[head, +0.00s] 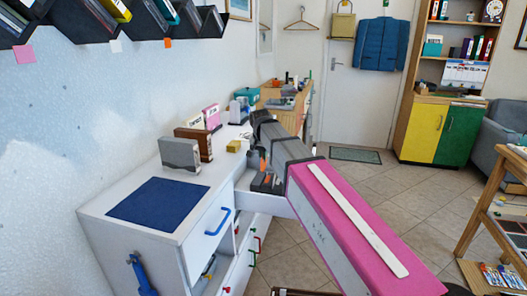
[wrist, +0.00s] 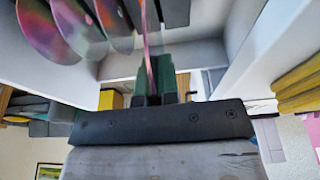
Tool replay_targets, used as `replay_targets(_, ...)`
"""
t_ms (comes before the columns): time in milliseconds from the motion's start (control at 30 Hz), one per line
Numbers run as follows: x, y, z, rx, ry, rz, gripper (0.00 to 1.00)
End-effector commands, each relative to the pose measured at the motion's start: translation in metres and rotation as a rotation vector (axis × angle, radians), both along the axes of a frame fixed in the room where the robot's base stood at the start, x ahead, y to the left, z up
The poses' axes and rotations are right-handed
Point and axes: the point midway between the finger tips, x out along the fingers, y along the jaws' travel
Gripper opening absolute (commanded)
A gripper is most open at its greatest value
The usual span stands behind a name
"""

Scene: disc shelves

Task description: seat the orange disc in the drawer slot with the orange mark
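My gripper (wrist: 160,88) is shut on a thin disc (wrist: 152,45), seen nearly edge-on with a pinkish-red sheen. I cannot tell from this angle whether it is the orange disc. White drawer walls (wrist: 245,60) surround the fingers in the wrist view. Several shiny discs (wrist: 75,25) stand in a row to the left of the held one. In the head view my arm reaches over the open drawer (head: 278,204), where dark dividers and small orange patches (head: 267,181) show. My arm hides the gripper there, and the slot under the held disc cannot be made out.
The white cabinet (head: 150,215) has a blue mat (head: 158,202) on top, with a grey case (head: 180,155) and a brown case (head: 194,143) behind it. A wall rack (head: 75,22) holds cases above coloured tags, including an orange tag (head: 168,43).

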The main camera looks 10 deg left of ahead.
Motion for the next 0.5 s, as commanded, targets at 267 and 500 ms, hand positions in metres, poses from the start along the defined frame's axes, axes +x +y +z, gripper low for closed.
replay_targets(267, 0.0, 0.0, -0.023, 0.0, 0.0, 0.0, 0.0)
replay_targets(500, 0.0, 0.0, -0.029, 0.0, 0.0, 0.0, 0.0)
